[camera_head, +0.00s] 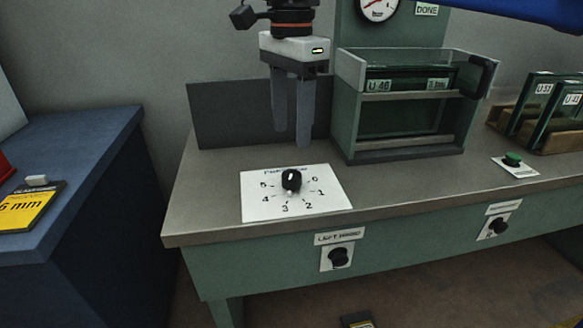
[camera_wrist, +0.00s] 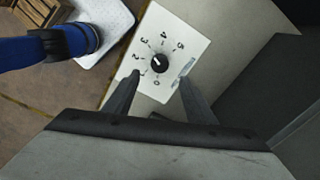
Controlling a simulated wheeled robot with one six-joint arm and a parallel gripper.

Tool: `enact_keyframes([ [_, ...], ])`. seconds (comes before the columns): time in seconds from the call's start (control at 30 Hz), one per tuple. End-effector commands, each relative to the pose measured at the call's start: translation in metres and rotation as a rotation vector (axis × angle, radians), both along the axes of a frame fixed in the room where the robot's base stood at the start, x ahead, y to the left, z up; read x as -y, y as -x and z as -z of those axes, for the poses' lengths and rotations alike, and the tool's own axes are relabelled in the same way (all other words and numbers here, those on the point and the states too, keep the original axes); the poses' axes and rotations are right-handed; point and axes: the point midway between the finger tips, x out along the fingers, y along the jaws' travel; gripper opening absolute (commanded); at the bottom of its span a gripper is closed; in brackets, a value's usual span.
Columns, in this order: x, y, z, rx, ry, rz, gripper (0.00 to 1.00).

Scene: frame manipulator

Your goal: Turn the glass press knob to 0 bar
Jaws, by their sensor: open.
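The black press knob (camera_head: 291,180) stands on a white dial plate (camera_head: 328,205) marked 0 to 5 on the bench. Its white mark points roughly toward 3 or between 2 and 3; I cannot tell exactly. The knob (camera_wrist: 159,62) also shows in the wrist view, beyond my fingertips. My gripper (camera_head: 291,132) is open and empty, pointing down above and slightly behind the knob, apart from it. In the wrist view my gripper's fingers (camera_wrist: 159,76) spread on either side of the knob's line.
The green press frame (camera_head: 345,115) with a glass panel labelled U-46 (camera_head: 410,82) stands right of my gripper. A round gauge (camera_head: 379,7) is above it. A green button (camera_head: 512,159) and racked panels (camera_head: 545,110) are farther right. Two black knobs sit on the bench front.

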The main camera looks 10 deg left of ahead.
Motion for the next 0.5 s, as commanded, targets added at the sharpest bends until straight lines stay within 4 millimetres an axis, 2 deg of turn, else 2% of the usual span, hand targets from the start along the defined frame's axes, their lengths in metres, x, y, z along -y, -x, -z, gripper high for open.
enact_keyframes([
  [0.3, 0.0, 0.0, 0.057, -0.002, 0.002, 0.0, 0.5],
  [0.5, 0.0, 0.0, 0.085, -0.001, 0.001, 0.0, 0.5],
])
